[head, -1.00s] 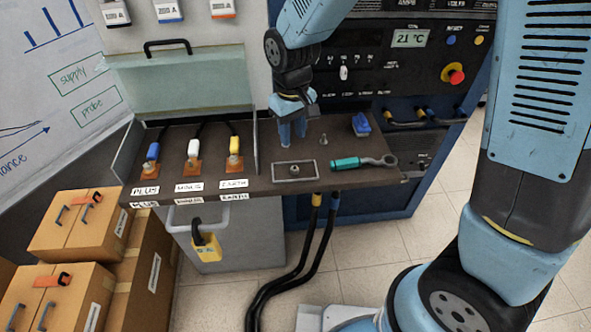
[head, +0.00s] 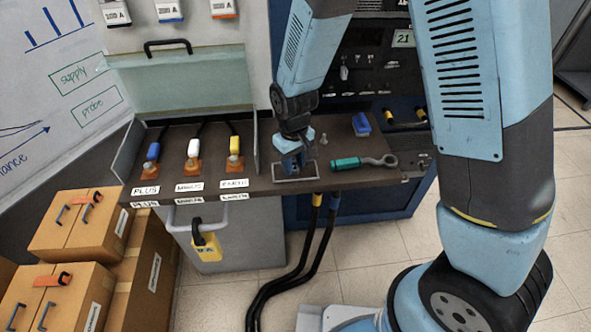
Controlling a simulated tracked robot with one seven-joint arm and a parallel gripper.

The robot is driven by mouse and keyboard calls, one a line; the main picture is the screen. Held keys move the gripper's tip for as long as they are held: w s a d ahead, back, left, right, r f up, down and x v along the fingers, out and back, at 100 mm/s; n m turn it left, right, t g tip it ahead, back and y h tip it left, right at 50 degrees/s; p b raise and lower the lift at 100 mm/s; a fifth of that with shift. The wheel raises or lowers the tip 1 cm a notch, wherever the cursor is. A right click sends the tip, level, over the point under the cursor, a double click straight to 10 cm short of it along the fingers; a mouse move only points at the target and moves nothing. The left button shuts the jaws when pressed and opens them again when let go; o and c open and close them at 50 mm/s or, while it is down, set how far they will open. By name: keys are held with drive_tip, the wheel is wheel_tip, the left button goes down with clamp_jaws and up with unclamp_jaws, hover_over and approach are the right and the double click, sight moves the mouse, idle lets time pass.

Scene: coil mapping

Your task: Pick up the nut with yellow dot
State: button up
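My gripper (head: 293,170) points down with its fingertips inside or just above the small rectangular tray (head: 316,178) near the front edge of the dark shelf. The fingers and wrist cover the middle of the tray. No nut with a yellow dot can be made out; a small dark round piece that showed in the tray earlier is now hidden behind the gripper. Whether the fingers stand apart or are closed on something is too small to tell.
A teal-handled ratchet wrench (head: 362,163) lies right of the tray. A small metal bolt-like piece (head: 323,139) and a blue block (head: 361,124) stand behind. Blue, white and yellow cable terminals (head: 193,150) stand left, beyond an upright divider (head: 256,150).

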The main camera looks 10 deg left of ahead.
drive_tip(key=shift+f, duration=0.15)
drive_tip(key=shift+c, duration=0.4)
clamp_jaws()
